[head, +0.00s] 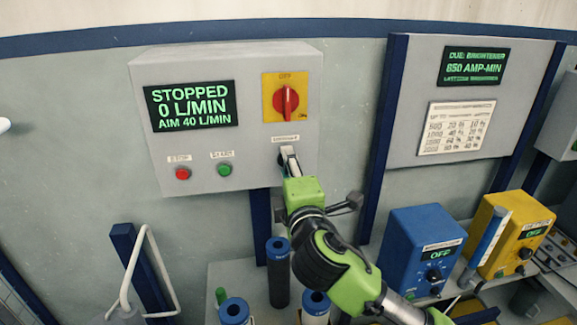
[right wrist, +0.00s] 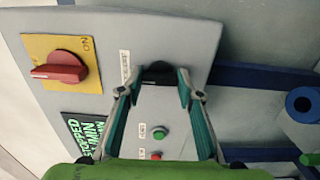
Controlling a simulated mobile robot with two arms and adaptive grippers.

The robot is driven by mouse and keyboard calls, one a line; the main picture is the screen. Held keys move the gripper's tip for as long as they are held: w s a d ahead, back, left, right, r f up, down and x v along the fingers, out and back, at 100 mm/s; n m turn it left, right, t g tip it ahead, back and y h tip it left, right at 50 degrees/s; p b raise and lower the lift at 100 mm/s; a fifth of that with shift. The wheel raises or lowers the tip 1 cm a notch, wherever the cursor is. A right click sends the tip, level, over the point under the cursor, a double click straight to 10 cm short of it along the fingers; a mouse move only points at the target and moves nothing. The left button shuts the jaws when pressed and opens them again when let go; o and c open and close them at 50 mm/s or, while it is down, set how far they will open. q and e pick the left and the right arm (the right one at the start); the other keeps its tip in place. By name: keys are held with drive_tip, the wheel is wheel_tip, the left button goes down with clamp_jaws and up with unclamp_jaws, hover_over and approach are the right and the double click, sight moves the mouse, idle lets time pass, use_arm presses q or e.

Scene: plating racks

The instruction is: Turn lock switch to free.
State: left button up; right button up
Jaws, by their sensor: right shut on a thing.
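A black knob (right wrist: 158,72), which looks to be the lock switch, sits low on the grey control box (head: 225,62), below a small white label (head: 286,139) that is too small to read. My right gripper (head: 289,156) reaches up to it from below. In the right wrist view its two fingers (right wrist: 158,84) are closed on the sides of the knob. The fingers hide the knob in the head view, and its pointer direction cannot be made out. My left gripper is not in view.
On the same box are a red rotary switch (head: 286,101) on a yellow plate, a screen (head: 191,106) reading STOPPED, a red button (head: 183,173) and a green button (head: 224,169). Blue and yellow units (head: 420,250) (head: 515,235) stand at lower right.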

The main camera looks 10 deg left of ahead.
drive_tip(key=o, duration=1.1)
drive_tip(key=v, duration=1.2)
drive_tip(key=shift+f, duration=0.1)
